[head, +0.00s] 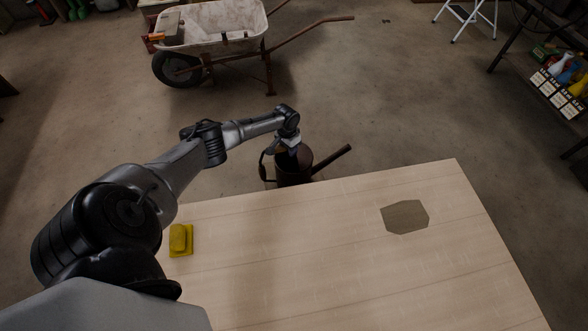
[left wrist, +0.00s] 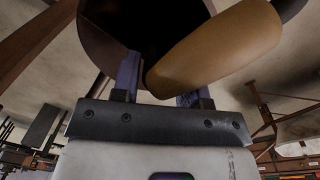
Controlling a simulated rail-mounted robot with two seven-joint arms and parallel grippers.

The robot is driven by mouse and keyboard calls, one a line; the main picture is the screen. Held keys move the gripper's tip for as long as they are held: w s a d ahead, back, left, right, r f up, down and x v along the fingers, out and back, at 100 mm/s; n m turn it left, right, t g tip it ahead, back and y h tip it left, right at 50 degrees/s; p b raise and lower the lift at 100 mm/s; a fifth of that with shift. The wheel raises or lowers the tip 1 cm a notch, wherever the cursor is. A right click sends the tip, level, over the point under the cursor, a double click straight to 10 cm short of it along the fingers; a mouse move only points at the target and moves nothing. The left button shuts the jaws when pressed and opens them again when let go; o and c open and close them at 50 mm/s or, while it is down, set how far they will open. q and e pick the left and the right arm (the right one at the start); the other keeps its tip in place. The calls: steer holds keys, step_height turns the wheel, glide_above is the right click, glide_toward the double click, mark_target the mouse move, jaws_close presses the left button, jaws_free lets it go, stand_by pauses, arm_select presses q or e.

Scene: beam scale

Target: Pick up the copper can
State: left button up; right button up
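The copper can (head: 293,168) is a dark brown watering can just past the far edge of the table in the head view, its spout pointing right. My left gripper (head: 291,152) is at the top of the can. In the left wrist view, the can's dark round opening (left wrist: 150,28) is ahead of the fingers, and a tan, rounded part, probably its handle (left wrist: 215,45), crosses between and over them. The two fingers (left wrist: 160,88) stand apart; the tan part hides most of the right one. I cannot tell whether they grip it. My right gripper is not in view.
A wooden table (head: 330,260) fills the foreground, with a yellow block-like object (head: 180,239) at left and a grey-brown flat patch (head: 405,217) at right. A wheelbarrow (head: 215,28) stands on the floor behind. A shelf with bottles (head: 562,75) is at far right.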

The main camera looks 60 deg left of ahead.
arm_select(q)
jaws_close()
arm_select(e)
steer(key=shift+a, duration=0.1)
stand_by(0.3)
arm_select(q)
steer(key=shift+r, duration=0.2)
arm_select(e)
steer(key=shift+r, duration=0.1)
